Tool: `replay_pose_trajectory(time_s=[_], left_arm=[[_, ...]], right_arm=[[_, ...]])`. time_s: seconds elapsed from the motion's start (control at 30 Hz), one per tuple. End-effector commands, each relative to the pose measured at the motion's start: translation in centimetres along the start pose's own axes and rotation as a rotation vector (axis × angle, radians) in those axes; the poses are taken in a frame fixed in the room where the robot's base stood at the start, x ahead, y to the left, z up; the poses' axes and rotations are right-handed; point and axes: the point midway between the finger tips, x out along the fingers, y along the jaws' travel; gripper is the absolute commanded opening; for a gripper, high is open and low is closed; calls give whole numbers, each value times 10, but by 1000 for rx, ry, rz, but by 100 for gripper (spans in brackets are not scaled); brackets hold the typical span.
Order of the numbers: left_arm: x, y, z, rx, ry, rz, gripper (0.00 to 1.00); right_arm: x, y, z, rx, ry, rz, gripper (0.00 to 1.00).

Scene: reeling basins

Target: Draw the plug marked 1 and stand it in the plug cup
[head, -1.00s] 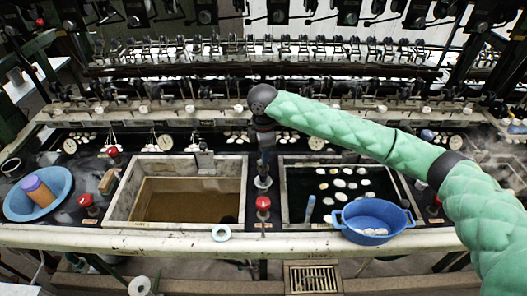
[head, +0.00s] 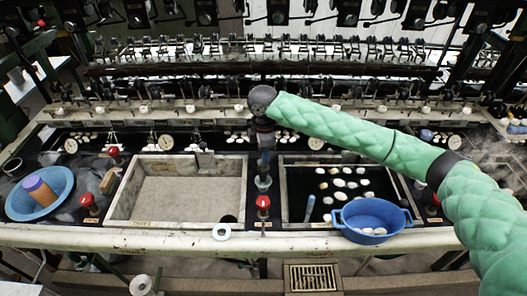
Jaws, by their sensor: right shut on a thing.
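My right gripper (head: 265,160) points down over the strip between the two basins. It is shut on what looks like a plug, but the plug is too small and dark to make out and I cannot read its mark. A grey metal fitting (head: 263,183) shows right under the fingers. I cannot tell whether it is the plug cup, or whether the held thing touches it. The left basin (head: 120,200) has a pale grey floor showing. The right basin (head: 350,160) holds dark water with several white cocoons. My left gripper is not in view.
A red-topped knob (head: 263,203) stands just in front of the fitting. A blue bowl (head: 375,213) sits at the right basin's front edge.

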Motion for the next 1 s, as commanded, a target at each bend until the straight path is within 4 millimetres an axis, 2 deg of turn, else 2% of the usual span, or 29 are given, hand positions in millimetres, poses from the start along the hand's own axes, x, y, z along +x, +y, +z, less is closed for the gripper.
replay_pose_trajectory(time_s=[0.6, 1.0], left_arm=[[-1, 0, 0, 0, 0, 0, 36], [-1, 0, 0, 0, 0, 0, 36]], right_arm=[[14, 0, 0, 0, 0, 0, 12], [15, 0, 0, 0, 0, 0, 12]])
